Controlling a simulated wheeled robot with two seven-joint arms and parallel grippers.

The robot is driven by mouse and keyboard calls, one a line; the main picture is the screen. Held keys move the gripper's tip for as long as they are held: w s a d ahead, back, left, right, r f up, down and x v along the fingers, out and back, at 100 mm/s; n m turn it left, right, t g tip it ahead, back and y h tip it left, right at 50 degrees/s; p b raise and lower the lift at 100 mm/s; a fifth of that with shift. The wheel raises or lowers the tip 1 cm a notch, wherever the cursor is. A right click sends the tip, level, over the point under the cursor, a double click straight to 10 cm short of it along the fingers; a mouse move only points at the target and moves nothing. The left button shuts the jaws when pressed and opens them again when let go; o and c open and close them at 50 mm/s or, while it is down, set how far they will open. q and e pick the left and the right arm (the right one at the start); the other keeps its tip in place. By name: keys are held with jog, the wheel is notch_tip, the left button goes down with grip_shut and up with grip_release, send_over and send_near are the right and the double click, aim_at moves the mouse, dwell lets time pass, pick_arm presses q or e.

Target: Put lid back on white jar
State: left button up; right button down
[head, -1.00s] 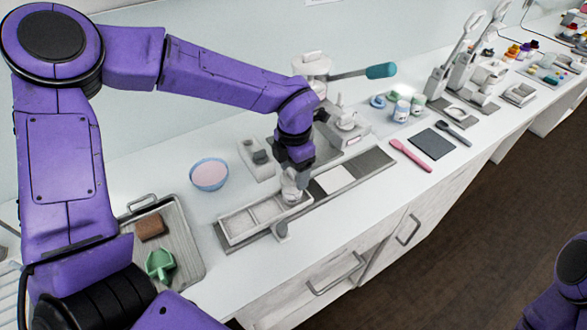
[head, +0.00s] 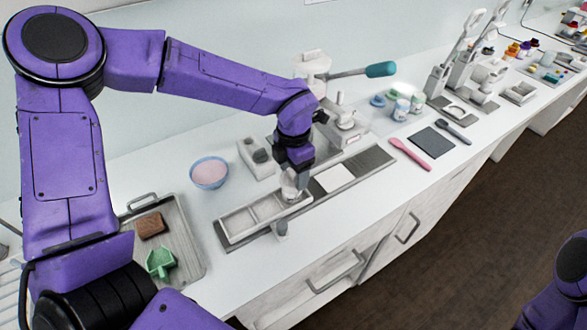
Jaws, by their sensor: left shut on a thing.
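My left gripper (head: 291,176) points down over the right end of a white divided tray and is shut on a small pale, glassy-looking thing (head: 289,186). The fingers partly hide this thing, and I cannot tell whether it touches the tray. Two small white jars with blue markings, a front one (head: 401,110) and one behind it (head: 417,104), stand upright at the back of the counter. A flat blue round piece (head: 378,101), perhaps a lid, lies left of them. My right gripper is out of view.
The white tray (head: 232,228) lies on a grey strip. A teal-handled press (head: 312,66) stands behind my gripper. A pink spatula (head: 410,154) lies right.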

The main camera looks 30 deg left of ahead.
pick_arm(q)
jog(key=shift+f, duration=0.25)
dwell(0.6)
jog(key=o, duration=1.1)
jog(key=shift+o, duration=0.4)
jog(key=shift+r, duration=0.1)
notch_tip(320, 180, up, 4)
jog(key=p, duration=0.5)
jog(key=shift+r, duration=0.25)
jog(key=shift+f, duration=0.1)
grip_shut()
